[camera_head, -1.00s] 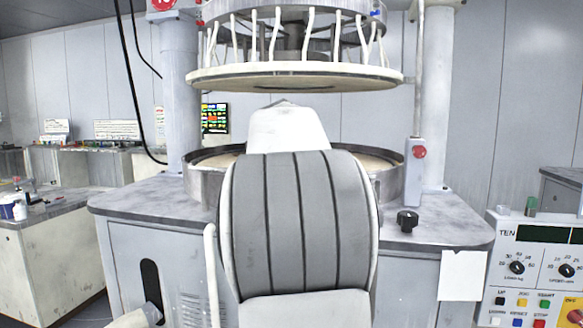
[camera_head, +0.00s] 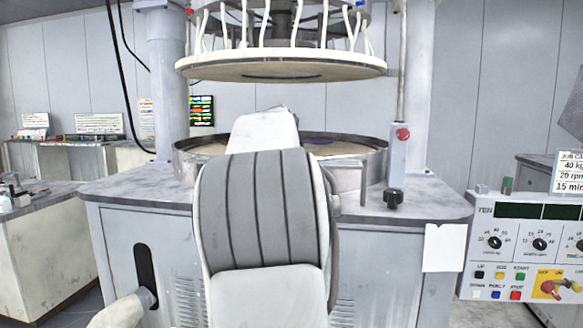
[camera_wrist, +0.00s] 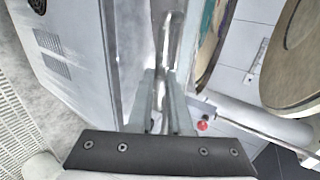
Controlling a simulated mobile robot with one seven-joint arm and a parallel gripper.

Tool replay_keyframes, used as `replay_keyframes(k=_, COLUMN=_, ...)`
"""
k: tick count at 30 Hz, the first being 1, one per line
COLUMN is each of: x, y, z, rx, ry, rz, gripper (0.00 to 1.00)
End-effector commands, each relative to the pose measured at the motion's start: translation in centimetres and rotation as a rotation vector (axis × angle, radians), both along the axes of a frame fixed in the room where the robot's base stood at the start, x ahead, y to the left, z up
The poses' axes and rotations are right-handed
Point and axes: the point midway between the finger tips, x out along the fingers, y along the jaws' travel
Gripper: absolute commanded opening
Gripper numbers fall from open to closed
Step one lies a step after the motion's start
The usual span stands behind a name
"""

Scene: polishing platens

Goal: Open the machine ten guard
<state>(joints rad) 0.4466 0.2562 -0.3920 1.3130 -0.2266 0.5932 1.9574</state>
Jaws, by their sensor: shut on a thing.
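Machine ten stands ahead, with "TEN" on its control panel (camera_head: 520,240). Its curved metal guard (camera_head: 345,178) stands around the lower platen (camera_head: 345,147), below the raised upper platen (camera_head: 280,66). A thin upright metal edge or bar (camera_head: 363,185) shows on the guard's right part. In the wrist view, my gripper (camera_wrist: 160,82) is shut on a shiny metal bar (camera_wrist: 173,38), which I take for the guard's handle. In the head view my arm hides the gripper and the guard's front middle.
A column with a red button (camera_head: 402,134) and a black knob (camera_head: 393,198) stand right of the guard. The red button also shows in the wrist view (camera_wrist: 202,126). The worktop (camera_head: 430,208) is otherwise clear there. A bench (camera_head: 40,235) stands at left.

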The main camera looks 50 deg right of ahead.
Motion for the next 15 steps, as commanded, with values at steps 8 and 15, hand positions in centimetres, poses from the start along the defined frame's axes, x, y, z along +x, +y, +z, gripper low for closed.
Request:
replay_keyframes(k=8, x=0.07, y=0.17, z=-1.9, rx=0.031, ry=0.025, rz=-0.003, gripper=0.0)
replay_keyframes(k=15, x=0.11, y=0.19, z=-1.94, rx=0.032, ry=0.025, rz=-0.003, gripper=0.37)
